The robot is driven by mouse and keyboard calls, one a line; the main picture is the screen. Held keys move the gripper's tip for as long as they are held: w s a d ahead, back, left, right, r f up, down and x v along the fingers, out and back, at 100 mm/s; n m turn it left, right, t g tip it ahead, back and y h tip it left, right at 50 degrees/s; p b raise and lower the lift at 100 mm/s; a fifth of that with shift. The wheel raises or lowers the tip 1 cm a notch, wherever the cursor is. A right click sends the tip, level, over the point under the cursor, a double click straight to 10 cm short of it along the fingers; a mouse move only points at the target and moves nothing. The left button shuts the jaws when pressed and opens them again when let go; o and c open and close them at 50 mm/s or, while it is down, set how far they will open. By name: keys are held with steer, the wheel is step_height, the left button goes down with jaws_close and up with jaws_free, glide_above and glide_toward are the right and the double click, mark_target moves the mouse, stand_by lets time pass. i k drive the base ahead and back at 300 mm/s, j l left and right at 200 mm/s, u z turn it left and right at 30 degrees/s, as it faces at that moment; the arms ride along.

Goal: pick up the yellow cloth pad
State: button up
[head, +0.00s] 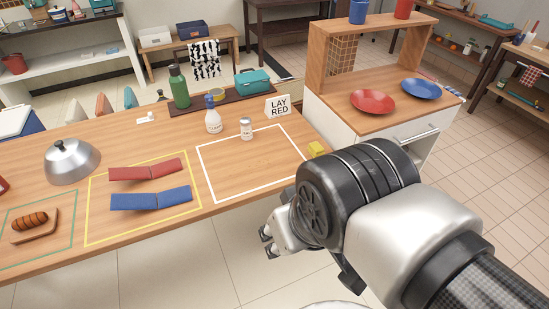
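A small yellow pad (317,148), likely the yellow cloth pad, lies near the right end of the wooden table, just right of the white outlined square. My arm is in front of the table there and may hide part of the pad. My gripper (268,240) is in front of the table's near edge, pointing left, below and left of the pad in the picture and apart from it. Its fingertips are small and partly hidden by my wrist, so its opening is unclear. I see nothing in it.
The white square (203,168) is bare inside. Red (145,170) and blue (150,199) folded cloths lie left. A cabinet (345,118) with plates stands right.

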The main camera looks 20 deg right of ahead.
mark_target(316, 150)
steer(key=i+l+z, duration=0.2)
steer(key=i+l, duration=0.15)
steer(key=i+l+z, duration=0.2)
steer(key=i, duration=0.25)
steer(key=i+l+z, duration=0.2)
steer(key=i+l, duration=0.15)
steer(key=i, duration=0.1)
